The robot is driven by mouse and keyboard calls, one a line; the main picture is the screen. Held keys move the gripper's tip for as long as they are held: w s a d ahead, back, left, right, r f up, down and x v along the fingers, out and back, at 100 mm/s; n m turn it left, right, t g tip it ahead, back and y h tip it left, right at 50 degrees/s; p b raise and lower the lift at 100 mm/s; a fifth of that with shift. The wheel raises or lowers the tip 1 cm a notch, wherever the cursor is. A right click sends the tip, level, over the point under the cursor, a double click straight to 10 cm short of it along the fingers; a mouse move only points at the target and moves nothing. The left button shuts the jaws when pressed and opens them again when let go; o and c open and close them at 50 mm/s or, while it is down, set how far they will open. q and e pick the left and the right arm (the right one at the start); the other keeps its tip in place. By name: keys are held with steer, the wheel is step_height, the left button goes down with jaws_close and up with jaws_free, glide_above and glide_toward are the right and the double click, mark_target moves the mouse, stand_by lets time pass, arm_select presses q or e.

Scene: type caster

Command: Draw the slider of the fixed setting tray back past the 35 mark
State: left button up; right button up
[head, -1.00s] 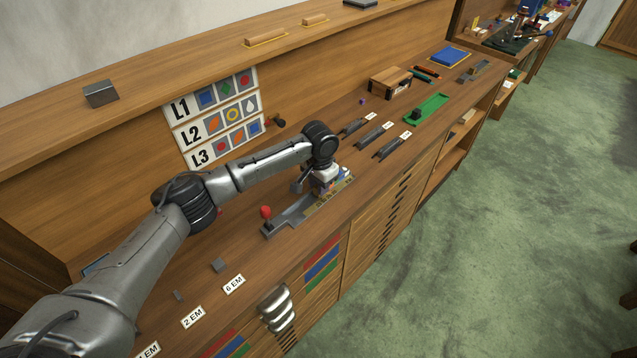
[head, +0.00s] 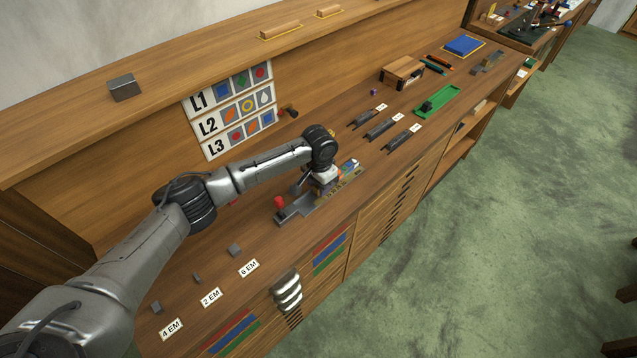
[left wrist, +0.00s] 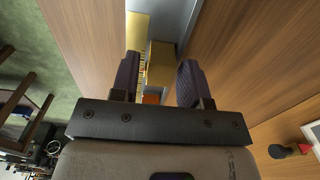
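The setting tray (head: 293,212) is a grey channel on the bench, with a red-knobbed lever (head: 279,202) at its near end and a yellow scale strip along its front. My left gripper (head: 322,190) is low over the tray's middle, pointing down. In the left wrist view, its two dark fingers (left wrist: 159,82) stand apart on either side of a brass block (left wrist: 160,62), seemingly the slider. A gap shows at the left finger; contact at the right finger cannot be told. The scale's numbers are too small to read. My right gripper is out of view.
Beyond the tray are several dark channels (head: 380,128), a green tray (head: 437,101) and a wooden box (head: 402,72). A picture board (head: 232,112) stands against the back panel.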

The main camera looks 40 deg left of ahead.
arm_select(q)
steer(key=shift+o, duration=0.7)
steer(key=shift+r, duration=0.25)
step_height(320, 180, up, 13)
steer(key=p, duration=0.1)
steer(key=shift+r+p, duration=0.15)
steer(key=shift+p, duration=0.2)
steer(key=shift+r, duration=0.1)
